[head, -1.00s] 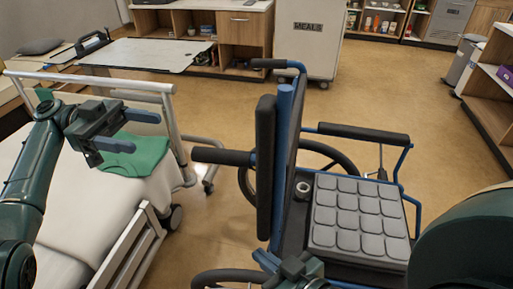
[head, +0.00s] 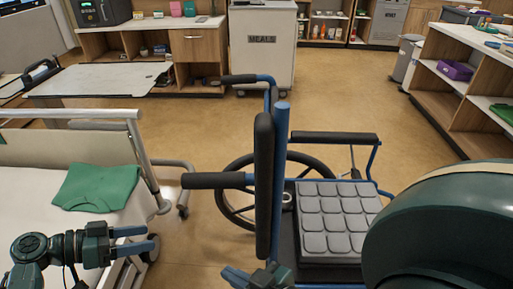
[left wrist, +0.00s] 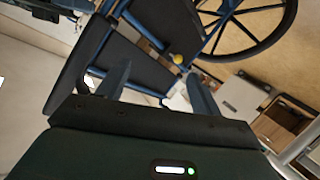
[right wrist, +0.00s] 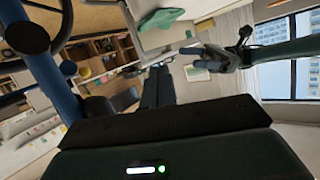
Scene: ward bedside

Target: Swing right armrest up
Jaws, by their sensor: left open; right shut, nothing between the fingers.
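The wheelchair faces right in the head view, with its black backrest (head: 264,185) edge-on and a grey padded cushion (head: 338,218) on the seat. The far armrest (head: 334,137) is level, its black pad on a blue frame. The near-side armrest, the chair's right one, cannot be made out; my right arm covers that area. My right gripper (head: 234,277) is shut and empty low beside the backrest's foot; its fingers also show in the right wrist view (right wrist: 158,86), near a blue tube. My left gripper (head: 144,240) is open and empty, left of the chair.
A bed with a green cloth (head: 98,187) stands at left, close to my left gripper. A push handle (head: 214,180) sticks out left from the backrest. A meals cart (head: 262,50) and shelves stand behind. The floor between bed and chair is clear.

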